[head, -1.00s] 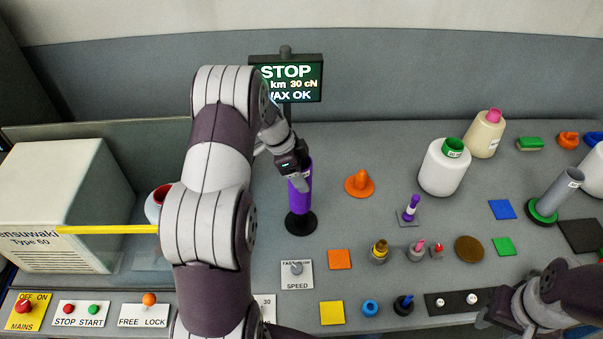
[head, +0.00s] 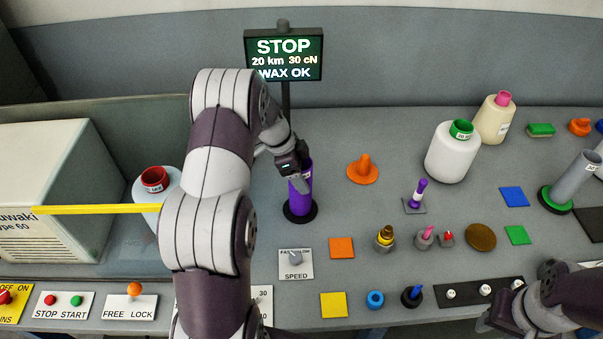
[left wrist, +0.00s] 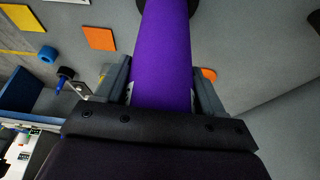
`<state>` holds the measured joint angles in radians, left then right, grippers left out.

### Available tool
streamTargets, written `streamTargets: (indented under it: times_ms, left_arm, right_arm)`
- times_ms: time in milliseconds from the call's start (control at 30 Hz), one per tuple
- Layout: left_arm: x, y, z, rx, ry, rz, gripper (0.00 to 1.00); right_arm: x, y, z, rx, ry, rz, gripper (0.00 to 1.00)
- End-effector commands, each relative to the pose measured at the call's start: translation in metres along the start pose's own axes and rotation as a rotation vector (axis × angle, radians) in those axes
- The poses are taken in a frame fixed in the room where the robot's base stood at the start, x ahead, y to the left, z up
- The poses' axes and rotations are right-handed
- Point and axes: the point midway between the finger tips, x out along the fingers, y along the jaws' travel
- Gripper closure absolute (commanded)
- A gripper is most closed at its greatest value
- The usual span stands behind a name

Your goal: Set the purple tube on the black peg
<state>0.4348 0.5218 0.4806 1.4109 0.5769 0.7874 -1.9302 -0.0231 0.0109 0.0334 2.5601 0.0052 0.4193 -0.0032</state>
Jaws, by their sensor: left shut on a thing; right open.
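The purple tube (head: 303,192) stands about upright over the round black base (head: 312,214) of the peg in the head view. The peg itself is not visible; the tube's lower end appears at or very near the base. My left gripper (head: 297,177) is shut on the tube's upper part. In the left wrist view, the tube (left wrist: 163,45) runs between the fingers (left wrist: 163,88), with the black base (left wrist: 141,10) at its far end. My right gripper (head: 490,322) is open and empty at the bottom right, partly hidden by its arm.
A display post (head: 286,100) stands just behind the tube. An orange cone (head: 363,171) is to its right, and a speed knob plate (head: 295,263) is in front.

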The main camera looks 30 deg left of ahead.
Motion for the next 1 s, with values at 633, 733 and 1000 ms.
streamTargets:
  times_ms: [633,733,1000]
  left_arm:
    - [0.0045,-0.0001,0.0019,0.000,0.000,0.000,0.77]
    - [0.0059,-0.0001,0.0025,0.000,0.000,0.000,0.77]
    - [0.0053,0.0000,0.0022,0.000,0.000,0.000,0.02]
  right_arm:
    - [0.0062,0.0000,0.0007,0.000,0.000,0.000,0.57]
    - [0.0082,0.0000,0.0009,0.000,0.000,0.000,0.57]
    - [0.0077,0.0000,0.0009,0.000,0.000,0.000,0.57]
